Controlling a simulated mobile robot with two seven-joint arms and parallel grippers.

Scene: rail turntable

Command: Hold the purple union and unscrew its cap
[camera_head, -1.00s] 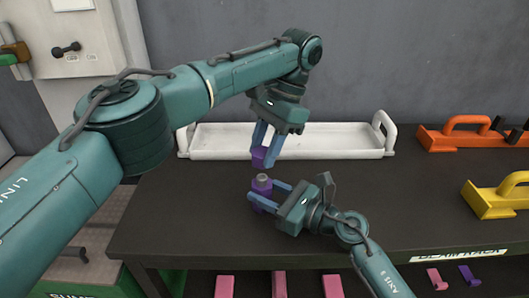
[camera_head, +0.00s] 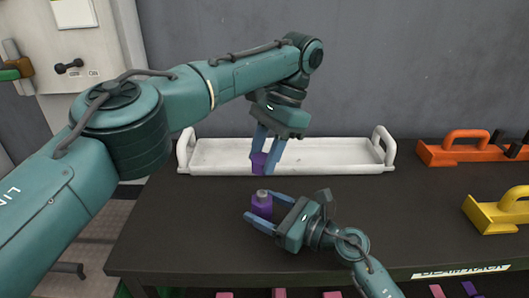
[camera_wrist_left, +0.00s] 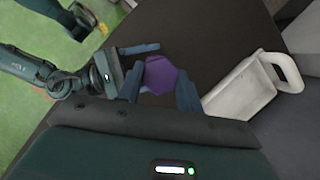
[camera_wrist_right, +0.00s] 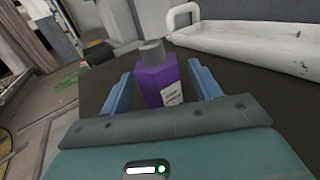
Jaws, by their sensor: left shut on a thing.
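The purple union (camera_head: 261,206) stands upright on the dark table, its grey threaded top bare. It also shows in the right wrist view (camera_wrist_right: 161,84) with a white label. My right gripper (camera_head: 258,206) is open, one finger on each side of the union, with small gaps between fingers and body. The purple cap (camera_head: 258,163) is off the union, above and apart from it. My left gripper (camera_head: 265,161) is shut on the cap, which shows as a purple hexagon in the left wrist view (camera_wrist_left: 160,75).
A white tray (camera_head: 330,168) with two end handles lies behind the grippers along the back of the table (camera_head: 190,235). An orange holder (camera_head: 462,152) and a yellow holder (camera_head: 497,214) stand at the right. The table's left part is clear.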

